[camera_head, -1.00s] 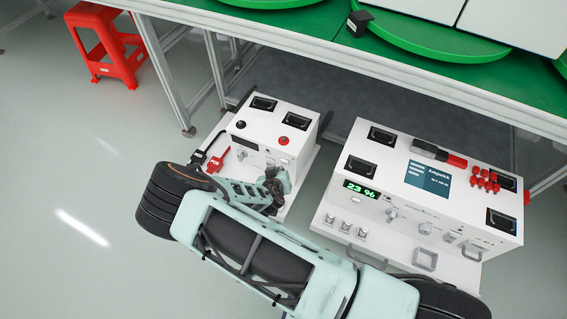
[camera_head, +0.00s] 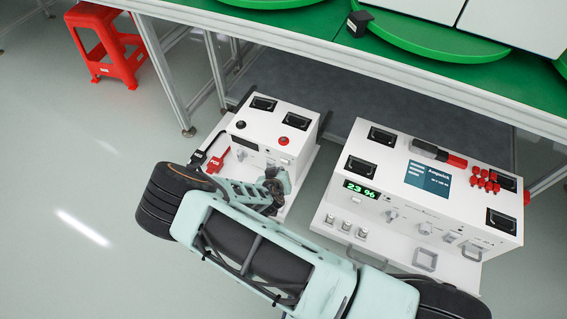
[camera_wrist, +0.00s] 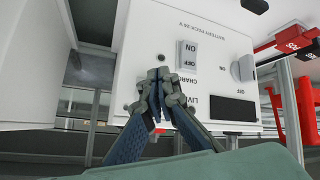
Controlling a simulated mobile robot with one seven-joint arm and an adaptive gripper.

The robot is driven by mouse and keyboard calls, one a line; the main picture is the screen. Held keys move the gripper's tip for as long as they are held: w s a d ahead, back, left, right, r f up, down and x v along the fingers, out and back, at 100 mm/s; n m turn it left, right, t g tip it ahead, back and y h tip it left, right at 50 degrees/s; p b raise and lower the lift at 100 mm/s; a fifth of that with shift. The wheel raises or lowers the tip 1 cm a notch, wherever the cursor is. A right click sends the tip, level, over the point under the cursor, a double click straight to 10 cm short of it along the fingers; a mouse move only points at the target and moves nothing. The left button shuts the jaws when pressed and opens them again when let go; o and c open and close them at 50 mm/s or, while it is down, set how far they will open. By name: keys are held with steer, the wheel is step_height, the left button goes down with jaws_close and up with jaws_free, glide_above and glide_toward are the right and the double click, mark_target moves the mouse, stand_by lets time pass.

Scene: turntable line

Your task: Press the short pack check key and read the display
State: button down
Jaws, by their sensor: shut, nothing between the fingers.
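My gripper (camera_head: 276,186) is shut and empty at the front of the smaller white battery pack (camera_head: 263,113). In the wrist view its closed fingertips (camera_wrist: 158,82) are over the pack's front face, beside the "LIVE" and "CHARGE" lettering. I cannot tell whether they touch it, and they hide what lies behind them; no check key shows clearly. This pack's display (camera_wrist: 233,108) is dark; it also shows in the head view (camera_head: 245,143).
The smaller pack's front has an ON/OFF rocker (camera_wrist: 187,54) and a grey knob (camera_wrist: 243,68). A green-topped bench (camera_head: 300,25) stands behind; a red stool (camera_head: 107,45) is at far left.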

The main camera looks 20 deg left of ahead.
steer(key=shift+w, duration=0.4)
steer(key=shift+w+b, duration=0.35)
steer(key=shift+w, duration=0.15)
stand_by(0.9)
steer(key=shift+s, duration=0.85)
steer(key=shift+s, duration=0.1)
steer(key=s, duration=0.5)
steer(key=shift+a, duration=0.25)
stand_by(0.6)
